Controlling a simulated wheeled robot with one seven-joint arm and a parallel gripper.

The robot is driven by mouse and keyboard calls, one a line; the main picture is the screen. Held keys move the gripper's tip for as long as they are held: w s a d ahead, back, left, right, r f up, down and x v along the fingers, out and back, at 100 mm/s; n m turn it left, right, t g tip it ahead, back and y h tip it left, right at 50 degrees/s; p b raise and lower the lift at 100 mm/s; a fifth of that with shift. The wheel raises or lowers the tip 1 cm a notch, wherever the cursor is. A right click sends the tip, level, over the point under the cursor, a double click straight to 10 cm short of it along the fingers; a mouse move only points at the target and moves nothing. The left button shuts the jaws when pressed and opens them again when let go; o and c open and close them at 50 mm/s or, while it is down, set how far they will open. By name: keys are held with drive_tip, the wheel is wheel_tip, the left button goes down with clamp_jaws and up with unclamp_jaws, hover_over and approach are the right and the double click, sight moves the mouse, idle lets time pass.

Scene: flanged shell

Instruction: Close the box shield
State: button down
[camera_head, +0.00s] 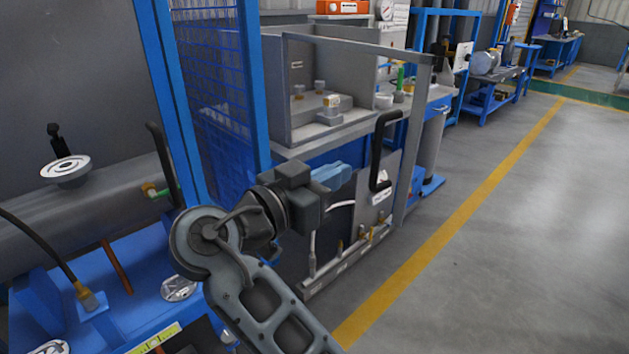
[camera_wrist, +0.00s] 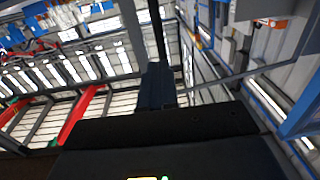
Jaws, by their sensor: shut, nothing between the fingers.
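The box shield is a grey-framed, see-through panel, and its upright edge post (camera_head: 413,140) shows in the head view. It stands upright at the front of the grey box (camera_head: 335,110); I cannot tell its exact angle to the box. A black bow handle (camera_head: 377,155) sits on the shield near that post. My gripper (camera_head: 342,174) has its blue fingers shut and empty, a little left of the handle and apart from it in the picture. In the wrist view, my dark gripper (camera_wrist: 157,85) points up towards a dark bar, which may be the handle.
A blue mesh guard (camera_head: 215,100) stands left of the box, close to my arm. A blue bench with a grey cylinder (camera_head: 90,205) is at the lower left. The grey floor (camera_head: 520,240) right of the yellow line is clear.

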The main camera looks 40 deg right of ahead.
sight(375, 154)
drive_tip(key=d+p, duration=0.1)
drive_tip(key=d, duration=0.6)
drive_tip(key=shift+w+d, duration=0.15)
drive_tip(key=shift+w, duration=0.05)
